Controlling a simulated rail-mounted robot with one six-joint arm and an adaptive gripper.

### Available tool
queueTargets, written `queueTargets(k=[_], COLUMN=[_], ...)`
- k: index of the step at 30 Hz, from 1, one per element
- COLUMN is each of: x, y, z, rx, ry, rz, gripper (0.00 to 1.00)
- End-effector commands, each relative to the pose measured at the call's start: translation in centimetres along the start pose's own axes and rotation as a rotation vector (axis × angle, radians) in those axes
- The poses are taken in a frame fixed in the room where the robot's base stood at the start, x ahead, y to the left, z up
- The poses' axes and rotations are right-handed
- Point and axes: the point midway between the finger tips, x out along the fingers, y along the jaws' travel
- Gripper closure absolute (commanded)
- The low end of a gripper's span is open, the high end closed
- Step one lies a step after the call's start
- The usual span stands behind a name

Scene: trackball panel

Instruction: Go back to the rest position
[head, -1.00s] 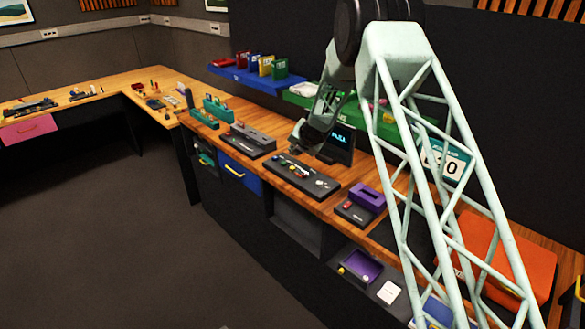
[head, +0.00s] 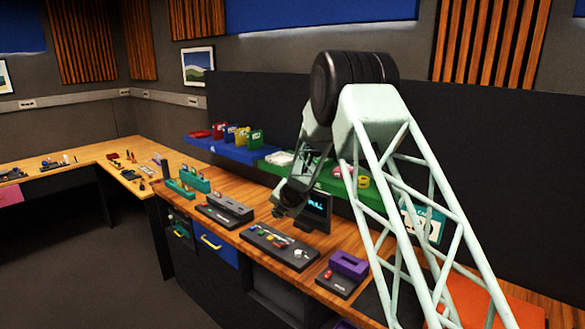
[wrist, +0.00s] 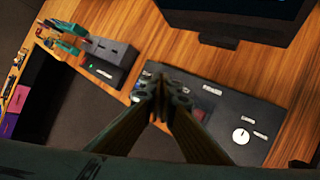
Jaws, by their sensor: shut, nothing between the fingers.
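My gripper (head: 279,211) is above the back edge of the dark trackball panel (head: 262,243) in the head view, small and partly dark there. In the wrist view my gripper (wrist: 161,90) has its fingertips together, with nothing between them. The trackball panel (wrist: 265,117) lies beyond the fingers and shows a white dial (wrist: 241,136) at its right. The fingers hide the panel's middle, and I cannot make out the ball. A small screen (head: 314,212) stands behind the panel.
A grey block unit (head: 228,208) is left of the panel. A purple-topped box (head: 348,265) is to its right. Blue (head: 240,150) and green (head: 330,182) shelves run behind, close to my arm. An orange case (head: 490,300) is at the right. Open floor lies at the left.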

Motion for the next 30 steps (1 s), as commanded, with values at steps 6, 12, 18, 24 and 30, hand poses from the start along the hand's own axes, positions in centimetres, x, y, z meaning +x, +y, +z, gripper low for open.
queueTargets(k=[6,12,18,24,30], x=[-4.6,-8.8,-13.2,-17.5,-21.9], y=[-0.7,-1.4,-2.4,-3.5,-4.7], z=[2.5,4.4,5.8,6.8,7.5], rx=[0.123,0.238,0.353,0.468,0.585], ry=[-0.036,-0.067,-0.098,-0.128,-0.158], rz=[-0.036,-0.065,-0.094,-0.119,-0.143], gripper=[1.0,1.0,1.0,1.0,1.0])
